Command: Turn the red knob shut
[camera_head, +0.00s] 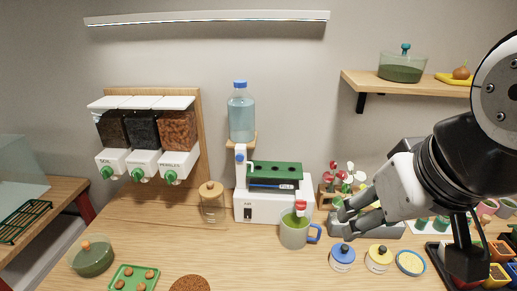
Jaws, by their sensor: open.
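The small red knob (301,206) shows at the front right of a white machine (255,208), just above a green mug with a blue handle (293,232). A white part is visible at the knob's lower side. Its exact turn position is too small to tell. My gripper (344,220) comes in from the right, with its fingers pointing left toward the knob. It is open and looks empty. A gap shows between its fingertips and the knob, and I see no contact.
A water bottle (241,113) stands above the machine. A jar (212,202) is left of it. Three dispensers (143,135) hang at left. The counter between the jar and the green tray (134,279) is clear.

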